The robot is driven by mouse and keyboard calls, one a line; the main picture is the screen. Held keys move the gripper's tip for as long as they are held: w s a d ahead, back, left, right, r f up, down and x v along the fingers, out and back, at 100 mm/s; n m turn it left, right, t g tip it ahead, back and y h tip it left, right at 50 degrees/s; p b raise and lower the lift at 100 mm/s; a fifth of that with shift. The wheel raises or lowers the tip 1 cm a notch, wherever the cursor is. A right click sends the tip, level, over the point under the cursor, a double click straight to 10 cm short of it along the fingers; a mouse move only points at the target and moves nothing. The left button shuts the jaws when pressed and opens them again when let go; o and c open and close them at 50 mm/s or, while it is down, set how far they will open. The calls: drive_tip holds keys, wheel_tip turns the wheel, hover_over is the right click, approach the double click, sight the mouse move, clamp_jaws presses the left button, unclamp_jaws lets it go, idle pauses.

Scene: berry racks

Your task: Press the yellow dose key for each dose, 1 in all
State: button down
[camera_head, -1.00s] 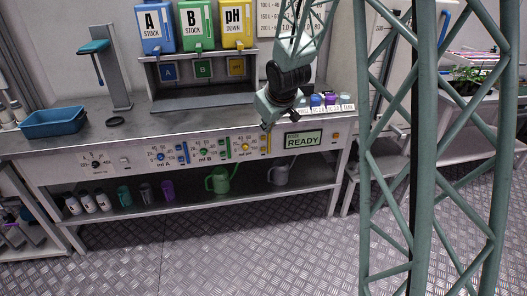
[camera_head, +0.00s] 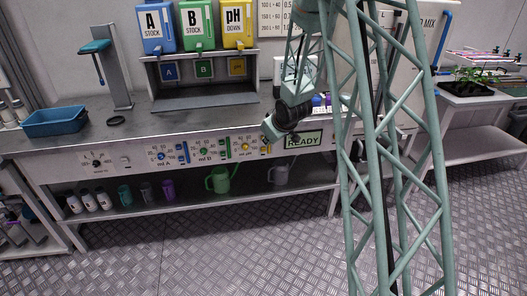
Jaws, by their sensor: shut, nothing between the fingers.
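The dosing panel (camera_head: 125,160) runs along the bench front, with a blue, a green and a yellow dial. The yellow dial (camera_head: 245,147) is at the right of the three. A narrow yellow upright strip (camera_head: 265,146) is just right of it, partly close behind my gripper; I cannot tell which small part is the dose key. My gripper (camera_head: 268,132) is shut and empty, pointing down-left at the panel's upper edge above that strip. Whether it touches the panel cannot be told. The display (camera_head: 303,141) right of it reads READY, its left edge partly covered.
Blue A, green B and yellow pH bottles (camera_head: 237,25) stand above an open shelf. A blue tray (camera_head: 55,122) is on the bench's left. A green watering can (camera_head: 218,180) and a grey one (camera_head: 281,175) are below. The floor in front is clear.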

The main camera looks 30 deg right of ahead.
sight(263, 149)
drive_tip(key=w+d+f, duration=0.1)
drive_tip(key=w+f, duration=0.1)
drive_tip(key=f, duration=0.6)
drive_tip(key=w+d+f+n+t+y, duration=0.1)
drive_tip(key=w+d+f, duration=0.1)
drive_tip(key=f, duration=0.7)
drive_tip(key=shift+w+d+f+y, duration=0.15)
drive_tip(key=shift+d+f+y, duration=0.1)
drive_tip(key=shift+y, duration=0.05)
drive_tip(key=shift+w+p, duration=0.15)
drive_tip(key=shift+p, duration=0.15)
drive_tip(key=shift+w+d+p, duration=0.35)
drive_tip(key=shift+w+p, duration=0.1)
drive_tip(key=shift+w, duration=0.9)
drive_tip(key=shift+w+d+p, duration=0.4)
drive_tip(key=shift+w, duration=1)
drive_tip(key=shift+w+d+p, duration=0.35)
drive_tip(key=shift+w+p, duration=0.1)
drive_tip(key=shift+w, duration=0.9)
drive_tip(key=shift+w+d, duration=0.25)
drive_tip(key=shift+w, duration=0.65)
drive_tip(key=shift+s+a, duration=0.1)
drive_tip(key=shift+s, duration=0.1)
drive_tip(key=shift+s+a, duration=0.15)
drive_tip(key=shift+s, duration=0.55)
